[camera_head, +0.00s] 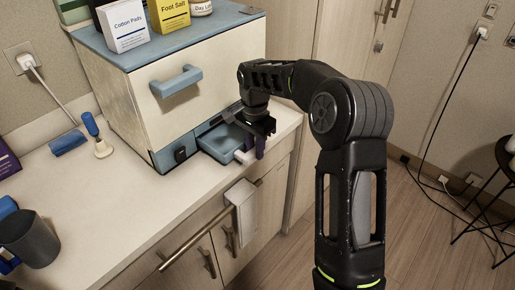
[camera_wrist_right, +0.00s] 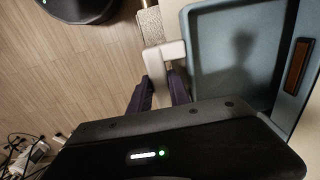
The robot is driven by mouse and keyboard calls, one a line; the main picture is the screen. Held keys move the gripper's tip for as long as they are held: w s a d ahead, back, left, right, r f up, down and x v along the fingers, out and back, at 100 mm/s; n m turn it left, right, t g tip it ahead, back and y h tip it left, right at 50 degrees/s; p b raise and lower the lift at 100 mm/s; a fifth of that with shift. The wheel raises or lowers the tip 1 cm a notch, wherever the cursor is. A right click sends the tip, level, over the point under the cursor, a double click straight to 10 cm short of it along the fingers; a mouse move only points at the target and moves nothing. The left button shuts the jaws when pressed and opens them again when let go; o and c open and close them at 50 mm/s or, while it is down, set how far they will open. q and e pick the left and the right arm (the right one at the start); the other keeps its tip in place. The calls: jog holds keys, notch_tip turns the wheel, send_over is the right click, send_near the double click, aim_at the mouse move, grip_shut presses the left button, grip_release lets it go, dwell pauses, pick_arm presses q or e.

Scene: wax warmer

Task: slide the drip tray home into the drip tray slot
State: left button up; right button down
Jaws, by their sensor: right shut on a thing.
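The blue drip tray (camera_head: 221,143) sticks partly out of the drip tray slot at the base of the cream wax warmer (camera_head: 180,100). In the right wrist view the tray's shallow inside (camera_wrist_right: 232,62) is empty except for a shadow. Its white handle (camera_head: 243,157) points outward over the counter edge. My right gripper (camera_head: 259,147) is at the tray's front, its purple fingers shut on the handle, which also shows in the right wrist view (camera_wrist_right: 163,54). The slot's inside is hidden by the tray and warmer. My left gripper is not in view.
The counter (camera_head: 130,215) is clear in front of the warmer. Boxes (camera_head: 125,25) stand on top. A white towel (camera_head: 242,208) hangs on the rail below.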

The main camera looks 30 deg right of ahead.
aim_at(231, 141)
jog(key=shift+w+a+p, duration=0.25)
jog(key=shift+w+p, duration=0.25)
jog(key=shift+w, duration=0.4)
jog(key=shift+w+a+p, duration=0.25)
jog(key=shift+w+p, duration=0.25)
jog(key=shift+w, duration=0.4)
jog(key=shift+w, duration=0.1)
jog(key=shift+w+a+r+p, duration=0.1)
jog(key=shift+w+p, duration=0.2)
jog(key=shift+p, duration=0.05)
jog(key=shift+w+a+p, duration=0.2)
jog(key=shift+w+p, duration=0.25)
jog(key=shift+w, duration=0.2)
jog(key=shift+w+a+p, duration=0.25)
jog(key=shift+w+p, duration=0.2)
jog(key=shift+w, duration=0.25)
jog(key=shift+w+a+p, duration=0.2)
jog(key=shift+w+p, duration=0.25)
jog(key=shift+w, duration=0.3)
jog(key=shift+w+a+p, duration=0.2)
jog(key=shift+w+p, duration=0.35)
jog(key=shift+w, duration=0.05)
